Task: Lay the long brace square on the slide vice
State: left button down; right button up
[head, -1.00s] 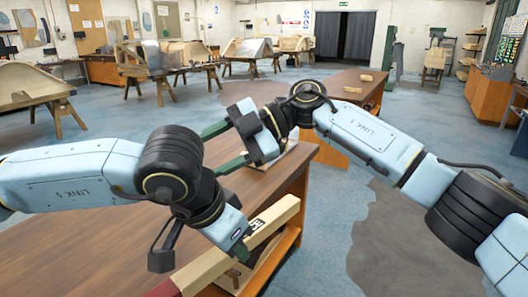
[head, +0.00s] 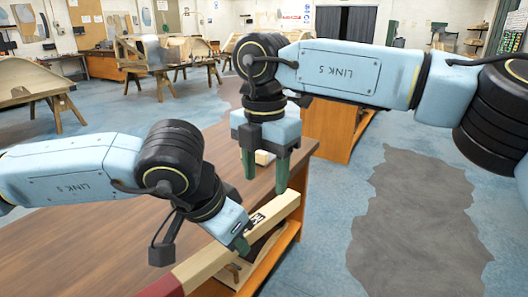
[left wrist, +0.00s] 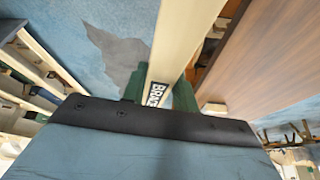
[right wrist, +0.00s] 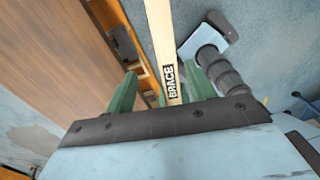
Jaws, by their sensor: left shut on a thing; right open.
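The long brace (head: 212,262) is a pale wooden bar with a dark red near end and a BRACE label. It runs along the bench's right edge. My left gripper (head: 241,243) is shut on it; the left wrist view also shows the brace (left wrist: 180,45) between the green fingers. My right gripper (head: 265,178) is open, fingers pointing down, over the far part of the brace. In the right wrist view the brace (right wrist: 160,35) lies between the spread fingers. A dark fitting (right wrist: 122,45) on the bench edge may be the slide vice; I cannot tell.
The brown bench top (head: 90,245) is largely clear. A pale block (head: 264,158) sits on it behind my right fingers. Another bench (head: 330,125) stands beyond. Grey-patched blue floor (head: 415,225) is open on the right.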

aim_at(264, 208)
notch_tip(264, 208, down, 7)
jog(key=shift+f, duration=0.1)
jog(key=shift+c, duration=0.3)
pick_arm(q)
jog(key=c, duration=2.2)
grip_release()
jog(key=shift+d, duration=0.1)
pick_arm(e)
jog(key=c, duration=0.9)
pick_arm(q)
jog(key=c, duration=1.5)
grip_release()
jog(key=shift+s, duration=0.1)
pick_arm(e)
grip_shut()
pick_arm(q)
jog(key=o, duration=0.5)
jog(key=shift+c, duration=0.2)
pick_arm(e)
jog(key=shift+a, duration=0.1)
pick_arm(q)
jog(key=shift+o, duration=0.2)
